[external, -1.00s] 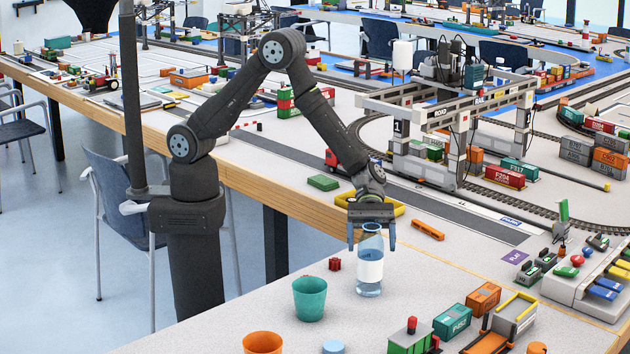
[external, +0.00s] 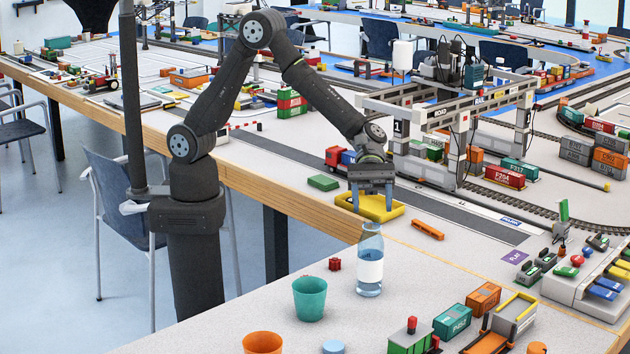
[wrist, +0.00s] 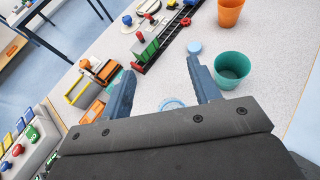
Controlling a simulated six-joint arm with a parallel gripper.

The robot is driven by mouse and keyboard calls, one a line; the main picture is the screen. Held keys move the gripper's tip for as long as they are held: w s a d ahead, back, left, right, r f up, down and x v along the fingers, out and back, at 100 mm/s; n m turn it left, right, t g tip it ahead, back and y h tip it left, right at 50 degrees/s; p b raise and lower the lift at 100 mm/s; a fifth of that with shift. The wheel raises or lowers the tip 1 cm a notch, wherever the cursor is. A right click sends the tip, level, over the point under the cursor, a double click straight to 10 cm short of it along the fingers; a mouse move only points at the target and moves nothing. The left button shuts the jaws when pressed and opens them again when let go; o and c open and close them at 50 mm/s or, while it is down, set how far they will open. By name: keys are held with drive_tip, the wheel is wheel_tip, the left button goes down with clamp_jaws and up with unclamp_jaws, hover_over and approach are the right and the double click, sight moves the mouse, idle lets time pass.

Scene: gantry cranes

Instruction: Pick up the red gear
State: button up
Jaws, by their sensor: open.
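My gripper (external: 372,206) is open and empty, above and behind the bottle, in front of the yellow tray in the picture. In the wrist view the open fingers (wrist: 160,68) point across the table, with the bottle's round top (wrist: 172,103) low between them. I cannot make out the red piece there; my gripper body hides the lower part.
An orange cup (external: 262,342) and a pale blue disc (external: 333,347) are at the front. A toy train (external: 410,338) and containers (external: 452,321) stand right. The yellow tray (external: 398,212) lies on the far table.

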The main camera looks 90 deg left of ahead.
drive_tip(key=s+a+m+t+y, duration=0.1)
drive_tip(key=s+a+m+y, duration=0.65)
drive_tip(key=m, duration=0.85)
drive_tip(key=s+a+m+y, duration=0.2)
drive_tip(key=s+a+m, duration=0.3)
drive_tip(key=s+m, duration=0.75)
drive_tip(key=w+d+f+m, duration=0.1)
drive_tip(key=f, duration=0.4)
drive_tip(key=w+d+f+m, duration=0.1)
drive_tip(key=f, duration=0.5)
drive_tip(key=w+d+f+m, duration=0.1)
drive_tip(key=w+d+f, duration=0.1)
drive_tip(key=f, duration=0.3)
drive_tip(key=shift+f, duration=0.2)
drive_tip(key=shift+x, duration=2.85)
drive_tip(key=shift+a, duration=0.1)
drive_tip(key=c, duration=1.1)
drive_tip(key=shift+o, duration=0.2)
drive_tip(key=shift+r, duration=0.15)
